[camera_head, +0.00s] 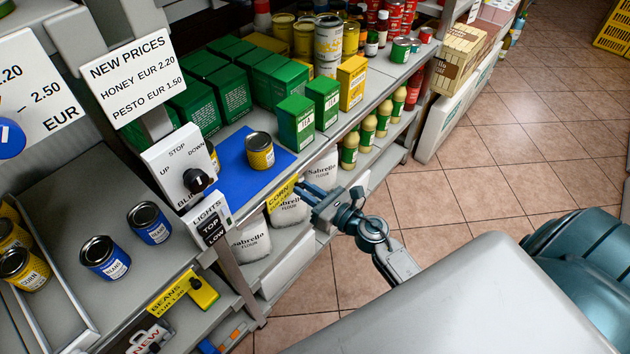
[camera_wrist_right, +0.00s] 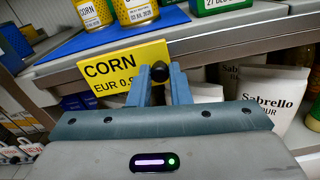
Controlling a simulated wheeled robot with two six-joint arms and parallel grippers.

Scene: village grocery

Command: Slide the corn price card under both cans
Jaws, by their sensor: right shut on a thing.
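The yellow corn price card (camera_head: 281,192) is at the front edge of the shelf with the blue mat; it also shows in the right wrist view (camera_wrist_right: 120,72). My right gripper (camera_head: 318,200) is shut on the card's black knob (camera_wrist_right: 160,71), with the card beyond the fingertips. One yellow corn can (camera_head: 259,151) stands upright on the blue mat (camera_head: 228,168). Another yellow can (camera_head: 213,156) is mostly hidden behind the switch panel. In the right wrist view, two yellow cans (camera_wrist_right: 93,15) (camera_wrist_right: 136,10) stand above the card. My left gripper is not in view.
Green tea boxes (camera_head: 295,122) stand right of the mat. White flour bags (camera_head: 284,207) sit on the shelf below, near my right gripper. A switch panel (camera_head: 179,160) stands left of the mat. Blue bean cans (camera_head: 150,222) and a yellow beans card (camera_head: 172,295) are farther left.

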